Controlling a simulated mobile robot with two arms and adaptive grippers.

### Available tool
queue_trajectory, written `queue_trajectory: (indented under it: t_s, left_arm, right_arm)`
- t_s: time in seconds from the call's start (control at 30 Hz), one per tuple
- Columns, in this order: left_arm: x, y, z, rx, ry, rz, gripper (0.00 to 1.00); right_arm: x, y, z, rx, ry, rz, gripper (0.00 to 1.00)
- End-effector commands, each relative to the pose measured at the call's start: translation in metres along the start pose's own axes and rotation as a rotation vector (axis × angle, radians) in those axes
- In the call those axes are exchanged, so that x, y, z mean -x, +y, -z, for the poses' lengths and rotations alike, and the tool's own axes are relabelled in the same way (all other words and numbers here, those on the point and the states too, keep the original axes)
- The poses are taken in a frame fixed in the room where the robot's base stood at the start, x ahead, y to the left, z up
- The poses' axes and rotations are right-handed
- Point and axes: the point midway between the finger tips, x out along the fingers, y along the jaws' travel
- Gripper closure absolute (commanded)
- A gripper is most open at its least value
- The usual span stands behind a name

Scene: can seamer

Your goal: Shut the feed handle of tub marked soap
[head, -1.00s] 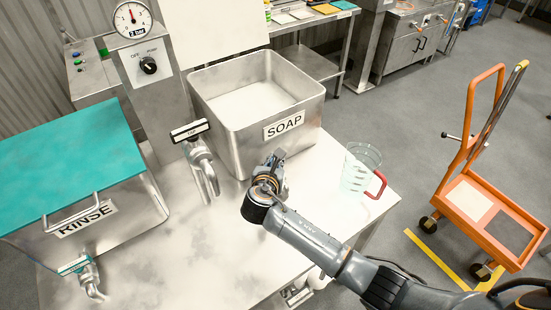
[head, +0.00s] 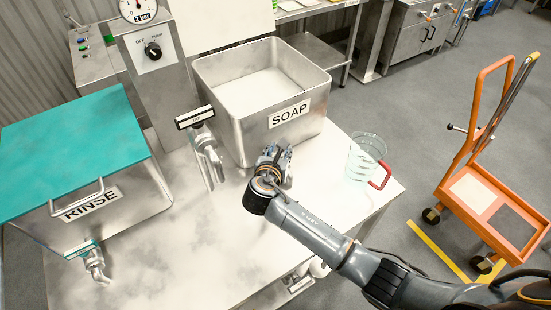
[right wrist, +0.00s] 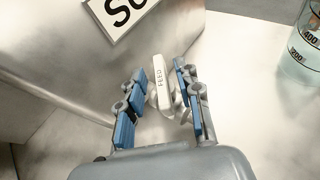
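The tub marked SOAP (head: 240,128) is an open steel box on the steel table. My right gripper (head: 275,158) is low in front of its SOAP sign. In the right wrist view the feed handle (right wrist: 160,84), a pale bar marked FEED, lies between the two blue-padded fingers of my right gripper (right wrist: 157,92). The fingers are open, with a gap visible on the handle's left; whether the right finger touches it I cannot tell. In the head view my gripper hides this handle. My left gripper is not in view.
Another tap with a labelled bar handle (head: 195,117) stands left of the soap tub. A clear jug with a red handle (head: 365,158) stands to the right. The RINSE tub (head: 120,220) with a teal lid is at left. An orange cart (head: 490,210) stands on the floor.

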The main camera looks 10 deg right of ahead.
Motion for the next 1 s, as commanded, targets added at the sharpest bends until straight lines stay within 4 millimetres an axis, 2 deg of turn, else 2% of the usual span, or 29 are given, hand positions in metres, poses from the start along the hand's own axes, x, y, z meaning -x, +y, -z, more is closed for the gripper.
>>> queue_trajectory:
  t_s: [0.3,0.5,0.7,1.0]
  left_arm:
    - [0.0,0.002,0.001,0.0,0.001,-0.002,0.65]
    - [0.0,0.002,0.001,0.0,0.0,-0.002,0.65]
    - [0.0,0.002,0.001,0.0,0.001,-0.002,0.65]
    - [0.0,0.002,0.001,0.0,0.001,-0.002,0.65]
  right_arm:
    - [0.067,0.0,0.001,-0.001,0.002,-0.002,0.66]
    - [0.097,0.0,0.001,0.0,0.003,0.0,0.66]
    - [0.108,0.0,0.001,0.0,0.002,0.001,0.66]
    - [0.106,-0.003,0.002,-0.001,-0.001,0.006,0.66]
